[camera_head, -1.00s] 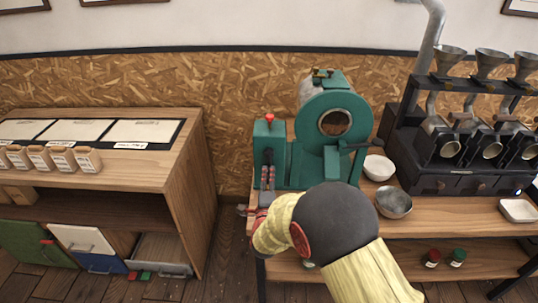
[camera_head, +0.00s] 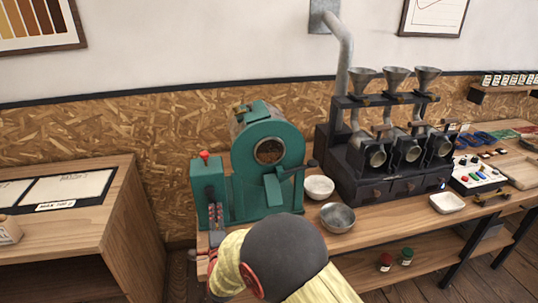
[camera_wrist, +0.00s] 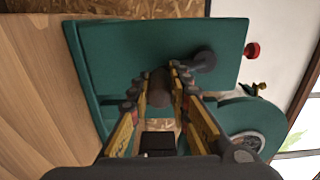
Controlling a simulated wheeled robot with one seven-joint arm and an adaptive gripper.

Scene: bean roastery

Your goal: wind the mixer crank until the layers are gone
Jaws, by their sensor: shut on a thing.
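The mixer is a green machine (camera_head: 266,186) with a drum and a round window (camera_head: 270,151) on its front. Brown material shows in the window, but I cannot tell whether it is layered. The green box (camera_head: 200,178) on the mixer's left has a red button on top. My gripper (camera_head: 212,196) is at the front of this box. In the wrist view, my gripper (camera_wrist: 160,68) is shut on the dark crank handle (camera_wrist: 160,92), with a finger on each side of it. A dark round hub (camera_wrist: 205,61) shows beside the fingers. My forearm hides the lower front in the head view.
A white bowl (camera_head: 318,187) and a metal bowl (camera_head: 338,217) stand on the bench right of the mixer. A black sample roaster (camera_head: 385,148) with funnels stands beyond them. A wooden cabinet (camera_head: 130,215) is at the left, with a gap before the bench.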

